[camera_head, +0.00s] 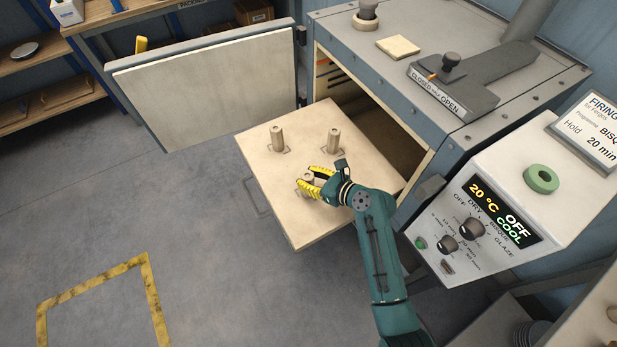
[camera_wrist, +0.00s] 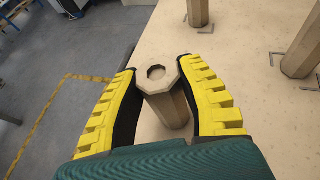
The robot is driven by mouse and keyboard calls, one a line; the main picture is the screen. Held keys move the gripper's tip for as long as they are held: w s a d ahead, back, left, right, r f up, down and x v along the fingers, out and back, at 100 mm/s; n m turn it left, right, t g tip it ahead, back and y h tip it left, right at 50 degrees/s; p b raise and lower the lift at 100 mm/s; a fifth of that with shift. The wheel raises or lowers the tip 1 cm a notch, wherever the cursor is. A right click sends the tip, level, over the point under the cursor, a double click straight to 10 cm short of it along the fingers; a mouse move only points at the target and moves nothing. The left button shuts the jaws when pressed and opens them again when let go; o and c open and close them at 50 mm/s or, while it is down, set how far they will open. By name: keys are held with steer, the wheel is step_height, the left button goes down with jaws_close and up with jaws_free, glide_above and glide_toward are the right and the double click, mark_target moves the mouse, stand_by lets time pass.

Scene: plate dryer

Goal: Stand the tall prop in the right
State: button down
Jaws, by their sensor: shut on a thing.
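My gripper (camera_head: 318,178) is shut on a pale beige octagonal prop (camera_head: 307,180) near the front of the pulled-out shelf (camera_head: 260,190). In the wrist view the yellow-padded fingers flank this prop (camera_wrist: 172,105), and its top shows a round recess. It looks about upright; I cannot tell whether its base touches the shelf. Two similar props stand on the shelf farther back, a left one (camera_head: 277,138) and a right one (camera_head: 334,139). They also show at the top of the wrist view, one near the centre (camera_wrist: 198,12) and one at the right edge (camera_wrist: 303,45). Dark corner marks surround the prop positions.
The kiln (camera_head: 440,60) stands open behind the shelf, its door (camera_head: 210,85) swung out to the left. The control box (camera_head: 510,210) is right of my arm. A pale tile (camera_head: 398,46) lies on the kiln top.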

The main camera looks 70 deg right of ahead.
steer(key=c, duration=0.7)
jaws_free()
steer(key=shift+f, duration=0.1)
steer(key=shift+s+r, duration=0.15)
steer(key=shift+r, duration=0.1)
steer(key=p+v, duration=0.2)
steer(key=v, duration=0.9)
steer(key=shift+s+a+r+p, duration=0.1)
steer(key=shift+s+p, duration=0.2)
steer(key=shift+w, duration=0.1)
